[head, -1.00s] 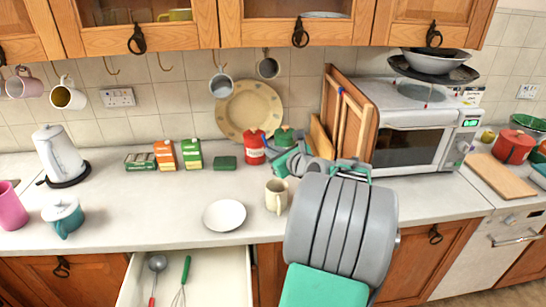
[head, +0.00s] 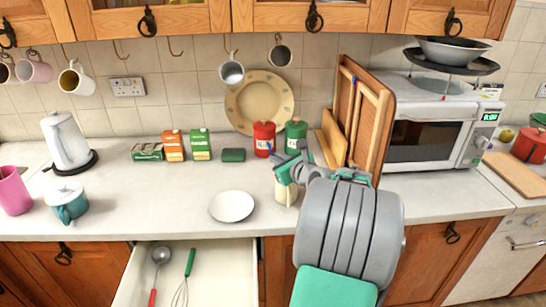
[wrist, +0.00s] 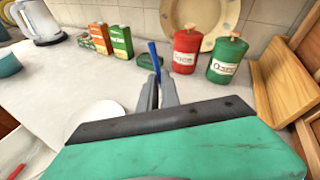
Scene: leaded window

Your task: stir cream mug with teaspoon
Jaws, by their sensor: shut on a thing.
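The cream mug (head: 281,196) stands upright on the worktop, right of the white plate, in the head view. My gripper (head: 280,163) is just above it and hides its upper part. In the wrist view my gripper (wrist: 156,90) is shut on a thin blue handle (wrist: 153,54), which I take to be the teaspoon; it stands up between the fingertips, slightly tilted. The spoon's lower end is hidden, so I cannot tell whether it is inside the mug. The mug does not show in the wrist view.
A white plate (head: 232,206) lies left of the mug. Red (head: 263,139) and green (head: 296,136) canisters stand behind. An open drawer (head: 211,271) with a ladle and whisk is below. Wooden boards (head: 362,120) and a microwave (head: 425,130) stand to the right.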

